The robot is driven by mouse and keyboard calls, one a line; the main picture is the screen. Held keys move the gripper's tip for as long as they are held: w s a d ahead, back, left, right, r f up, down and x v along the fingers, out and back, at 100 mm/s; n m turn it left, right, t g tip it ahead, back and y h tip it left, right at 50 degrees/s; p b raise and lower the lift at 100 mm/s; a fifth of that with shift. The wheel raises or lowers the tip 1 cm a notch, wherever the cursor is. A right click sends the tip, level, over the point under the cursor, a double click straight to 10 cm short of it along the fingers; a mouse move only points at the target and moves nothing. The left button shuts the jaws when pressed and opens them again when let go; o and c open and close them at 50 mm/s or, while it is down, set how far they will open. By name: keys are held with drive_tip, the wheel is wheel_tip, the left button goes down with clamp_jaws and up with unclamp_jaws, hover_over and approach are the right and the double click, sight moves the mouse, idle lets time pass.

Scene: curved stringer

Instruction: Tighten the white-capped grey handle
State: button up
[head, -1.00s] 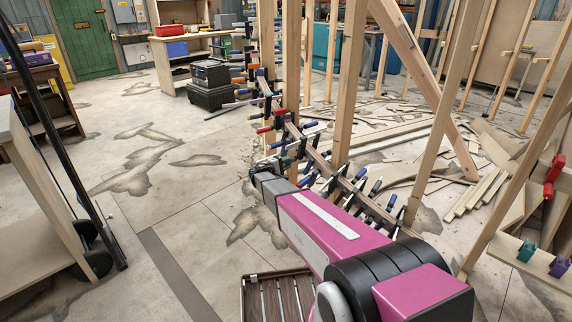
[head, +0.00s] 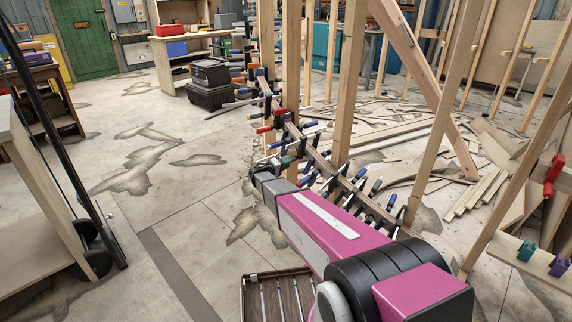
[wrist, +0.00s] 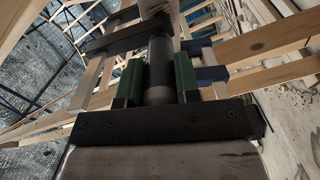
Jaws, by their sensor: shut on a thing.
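In the wrist view, my gripper (wrist: 160,78) has a green-padded finger on each side of a dark grey, round handle (wrist: 158,62). The fingers are closed on the handle, which runs away from the camera between them. A pale piece (wrist: 155,9) shows at its far end; I cannot tell whether it is the white cap. In the head view, my pink arm reaches to the near side of the curved wooden stringer (head: 321,162), which carries a row of clamps. My fingers and the held handle are hidden there behind my wrist.
Several blue- and black-handled clamps (head: 359,186) crowd the stringer beside my arm. Upright wooden posts (head: 348,80) and a slanted brace (head: 425,75) stand close behind it. Loose boards (head: 475,190) lie on the floor to the right. The floor at left (head: 175,205) is mostly clear.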

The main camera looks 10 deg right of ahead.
drive_tip(key=shift+s, duration=0.1)
drive_tip(key=o, duration=0.9)
drive_tip(key=v, duration=1)
drive_tip(key=shift+s+a, duration=0.2)
drive_tip(key=shift+a, duration=0.1)
drive_tip(key=v, duration=0.3)
drive_tip(key=shift+s+d, duration=0.1)
